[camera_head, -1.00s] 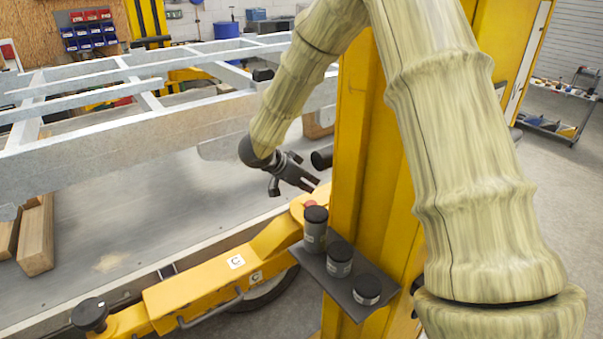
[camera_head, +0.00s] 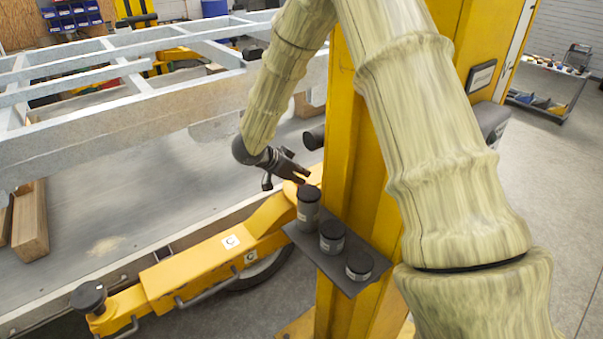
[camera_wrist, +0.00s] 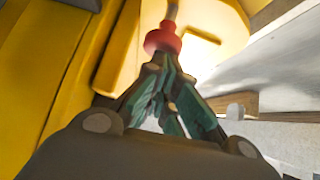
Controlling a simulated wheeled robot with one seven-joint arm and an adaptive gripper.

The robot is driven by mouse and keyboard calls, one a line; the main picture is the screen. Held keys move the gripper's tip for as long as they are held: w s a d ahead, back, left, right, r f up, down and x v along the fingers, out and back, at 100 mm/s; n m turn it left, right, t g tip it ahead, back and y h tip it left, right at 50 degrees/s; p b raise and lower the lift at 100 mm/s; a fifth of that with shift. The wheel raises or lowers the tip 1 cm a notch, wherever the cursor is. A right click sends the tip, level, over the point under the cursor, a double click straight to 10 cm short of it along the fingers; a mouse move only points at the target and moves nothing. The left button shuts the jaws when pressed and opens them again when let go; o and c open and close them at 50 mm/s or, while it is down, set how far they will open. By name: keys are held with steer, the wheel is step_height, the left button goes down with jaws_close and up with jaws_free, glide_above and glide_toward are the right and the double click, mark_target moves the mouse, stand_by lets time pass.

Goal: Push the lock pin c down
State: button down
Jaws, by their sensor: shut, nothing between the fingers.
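The lock pin c shows in the wrist view as a red knob (camera_wrist: 163,39) with a grey shaft, standing at the yellow lift arm. My gripper (camera_wrist: 162,62) is shut and empty, with its tips right at the knob. I cannot tell whether they touch. In the head view my gripper (camera_head: 304,174) points down at the inner end of the yellow lift arm (camera_head: 190,271), beside the yellow post. The knob is not clearly visible there.
A dark shelf (camera_head: 331,266) on the yellow post (camera_head: 361,150) holds black-topped cylinders (camera_head: 331,236), close below my gripper. A grey trailer frame (camera_head: 130,125) lies behind and left. A round black pad (camera_head: 89,297) tops the lift arm's outer end.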

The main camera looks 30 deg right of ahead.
step_height(320, 180, down, 2)
steer(key=shift+f, duration=0.2)
step_height(320, 180, up, 4)
steer(key=p, duration=0.4)
steer(key=shift+r, duration=0.1)
steer(key=b+v, duration=0.3)
steer(key=v, duration=0.7)
steer(key=shift+w, duration=0.1)
stand_by(0.4)
